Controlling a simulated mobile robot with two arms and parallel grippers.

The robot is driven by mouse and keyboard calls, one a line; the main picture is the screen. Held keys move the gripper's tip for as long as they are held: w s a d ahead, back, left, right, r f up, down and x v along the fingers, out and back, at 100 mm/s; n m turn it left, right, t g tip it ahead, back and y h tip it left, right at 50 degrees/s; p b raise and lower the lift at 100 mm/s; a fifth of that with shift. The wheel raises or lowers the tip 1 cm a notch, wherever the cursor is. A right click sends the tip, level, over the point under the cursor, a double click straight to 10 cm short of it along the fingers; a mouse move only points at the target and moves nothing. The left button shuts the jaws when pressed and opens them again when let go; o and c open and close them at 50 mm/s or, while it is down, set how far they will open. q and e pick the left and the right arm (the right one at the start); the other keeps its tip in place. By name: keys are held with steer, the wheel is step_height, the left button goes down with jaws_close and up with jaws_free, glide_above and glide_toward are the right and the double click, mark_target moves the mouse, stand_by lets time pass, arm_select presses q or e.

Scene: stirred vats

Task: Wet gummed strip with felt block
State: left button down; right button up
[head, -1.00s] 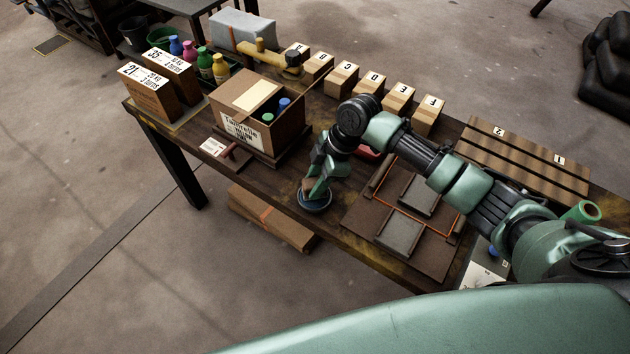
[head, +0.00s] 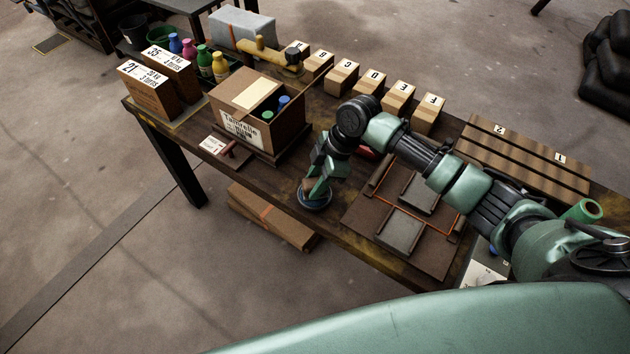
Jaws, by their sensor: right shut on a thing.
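My right gripper (head: 318,188) is over the front edge of the table, pointing down. It is shut on a small brown block, probably the felt block (head: 309,186), which is mostly hidden by the fingers. The block is at a round blue-grey dish (head: 314,203); I cannot tell whether it touches the inside. A small white card with a dark red piece (head: 229,149) lies left of the dish; I cannot tell whether it is the gummed strip. My left gripper is not in view.
An open cardboard box (head: 283,133) with bottles stands behind left. Lettered blocks (head: 343,80) line the back edge. A brown board with grey plates (head: 400,235) lies to the right. Slatted wood (head: 520,160) is at far right. A flat carton (head: 270,217) is below the table.

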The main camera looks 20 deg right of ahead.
mark_target(315, 182)
steer(key=shift+s+f, duration=0.1)
steer(key=shift+f, duration=0.05)
stand_by(1.4)
steer(key=shift+p, duration=0.35)
step_height(315, 182, up, 7)
steer(key=p, duration=0.7)
stand_by(0.4)
